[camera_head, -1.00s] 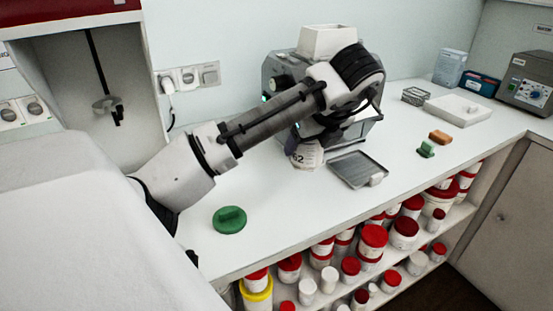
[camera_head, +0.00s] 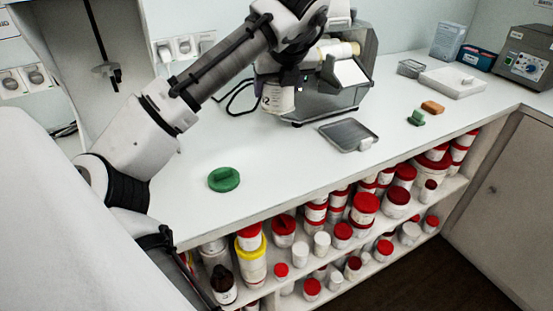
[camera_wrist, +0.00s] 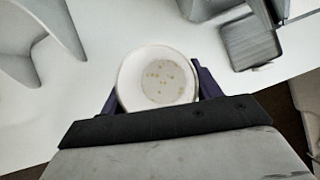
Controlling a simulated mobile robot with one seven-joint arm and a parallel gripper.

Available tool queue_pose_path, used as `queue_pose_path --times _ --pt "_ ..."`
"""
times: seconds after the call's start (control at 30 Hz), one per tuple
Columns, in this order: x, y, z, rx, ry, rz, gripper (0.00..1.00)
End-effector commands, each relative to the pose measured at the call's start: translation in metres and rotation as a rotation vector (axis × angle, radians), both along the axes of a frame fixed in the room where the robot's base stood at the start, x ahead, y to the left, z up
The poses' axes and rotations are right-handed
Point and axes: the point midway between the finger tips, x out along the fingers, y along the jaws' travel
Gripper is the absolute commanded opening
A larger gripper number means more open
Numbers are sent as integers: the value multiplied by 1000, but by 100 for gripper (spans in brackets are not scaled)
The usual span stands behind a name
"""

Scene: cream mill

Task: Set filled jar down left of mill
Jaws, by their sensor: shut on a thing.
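My gripper (camera_head: 284,82) is shut on the jar (camera_head: 277,99), a white jar with a dark number on its label. The jar is upright in front of the mill's left side; I cannot tell its height above the counter. In the wrist view the open jar (camera_wrist: 158,78) sits between both fingers, with pale cream with darker specks inside. The mill (camera_head: 350,93), a grey machine with pale rollers, stands at the back of the counter, partly hidden by my arm. A green round lid (camera_head: 224,180) lies on the counter at the left.
A grey tray (camera_head: 349,135) lies in front of the mill; a green piece (camera_head: 416,118) and an orange block (camera_head: 432,107) lie to its right. The counter (camera_head: 230,140) left of the mill is clear except the lid. Jars fill the shelf below the front edge.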

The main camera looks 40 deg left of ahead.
Motion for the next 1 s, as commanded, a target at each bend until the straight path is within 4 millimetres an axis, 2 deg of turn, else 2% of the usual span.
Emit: queue_pose_path --times 0.03,0.6,1.0 --pt "-1 1 -18 1 0 2 40" --pt "-1 0 -108 1 -1 4 40" --pt "0 0 -128 0 -1 3 40"
